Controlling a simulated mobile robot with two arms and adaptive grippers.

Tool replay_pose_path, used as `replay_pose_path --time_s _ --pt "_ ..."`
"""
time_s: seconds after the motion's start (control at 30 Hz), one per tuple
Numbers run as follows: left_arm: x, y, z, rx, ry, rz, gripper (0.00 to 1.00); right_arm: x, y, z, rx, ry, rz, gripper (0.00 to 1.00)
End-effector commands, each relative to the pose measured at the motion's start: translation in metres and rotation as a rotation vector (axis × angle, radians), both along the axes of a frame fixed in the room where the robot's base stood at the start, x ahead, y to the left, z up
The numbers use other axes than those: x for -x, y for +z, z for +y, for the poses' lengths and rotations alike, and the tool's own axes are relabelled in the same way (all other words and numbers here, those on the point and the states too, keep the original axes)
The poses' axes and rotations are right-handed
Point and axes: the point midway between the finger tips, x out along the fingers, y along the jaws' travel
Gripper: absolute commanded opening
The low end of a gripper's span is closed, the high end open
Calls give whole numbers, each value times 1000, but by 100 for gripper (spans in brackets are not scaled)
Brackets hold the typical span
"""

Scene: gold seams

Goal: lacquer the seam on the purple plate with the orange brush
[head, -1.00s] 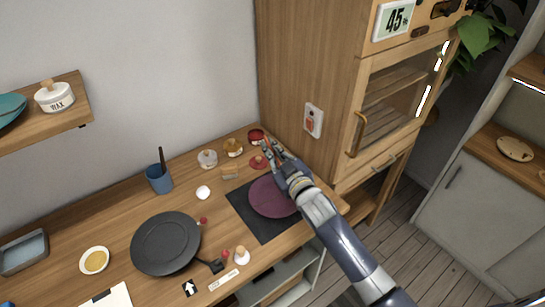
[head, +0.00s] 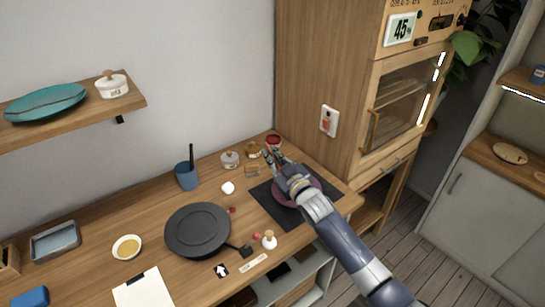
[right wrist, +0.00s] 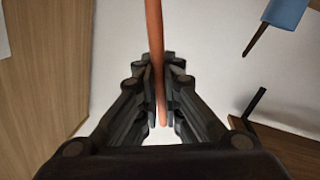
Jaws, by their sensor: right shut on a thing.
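The purple plate (head: 281,195) lies on a dark square mat (head: 288,218) at the right end of the wooden counter. My right forearm and gripper cover part of it, and I cannot make out a seam. My right gripper (head: 270,156) is above the counter behind the plate, just in front of the red jar (head: 274,140). In the right wrist view the gripper (right wrist: 161,110) is shut on a thin orange stick, the handle of the orange brush (right wrist: 155,35). The brush's tip is hidden. My left gripper is not in view.
An amber jar (head: 252,149) and a lidded pale jar (head: 230,159) stand left of the red jar. A blue cup (head: 186,177) holds a dark stick. A tall wooden cabinet (head: 318,75) borders the counter's right back.

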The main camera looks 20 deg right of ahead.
Motion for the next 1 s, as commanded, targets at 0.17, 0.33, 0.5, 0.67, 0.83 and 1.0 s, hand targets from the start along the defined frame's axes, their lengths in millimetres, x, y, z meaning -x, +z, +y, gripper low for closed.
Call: replay_pose_path --time_s 0.17,0.33,0.5,0.67,0.83,1.0 --pt "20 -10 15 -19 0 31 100 2 -10 1 0 1 -1 0" --pt "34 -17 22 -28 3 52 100 4 -18 2 0 2 0 0" --pt "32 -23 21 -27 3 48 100 6 -26 3 0 3 0 0" --pt "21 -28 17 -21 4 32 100 7 -33 3 0 3 0 0" --pt "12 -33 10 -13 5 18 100 9 -41 4 0 4 -1 0" --pt "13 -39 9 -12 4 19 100 10 -48 5 0 5 0 0"
